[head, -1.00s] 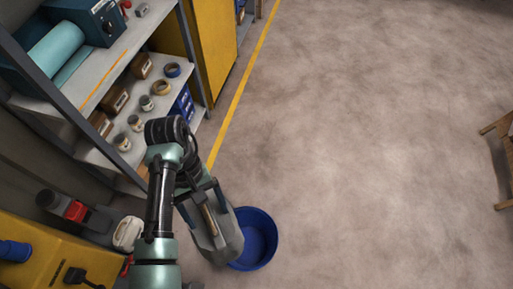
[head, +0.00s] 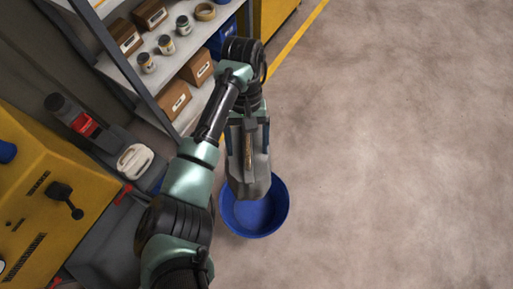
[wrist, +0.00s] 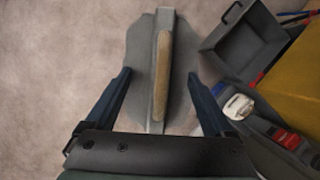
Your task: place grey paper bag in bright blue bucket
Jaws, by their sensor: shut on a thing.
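The grey paper bag (head: 248,183) hangs from my gripper (head: 249,138) in the head view, with a tan strip down its middle. In the wrist view the bag (wrist: 140,65) lies between the two blue fingers of my gripper (wrist: 159,76), which is shut on it. The bright blue bucket (head: 241,221) stands on the floor. In the head view the bag's lower end overlaps the bucket's far rim and part of its opening. I cannot tell its height above the rim. The bucket does not show in the wrist view, where the bag and gripper fill the middle.
A metal shelf (head: 134,62) with brown boxes and small jars stands close to the left of my arm. The concrete floor (head: 400,150) to the right is open.

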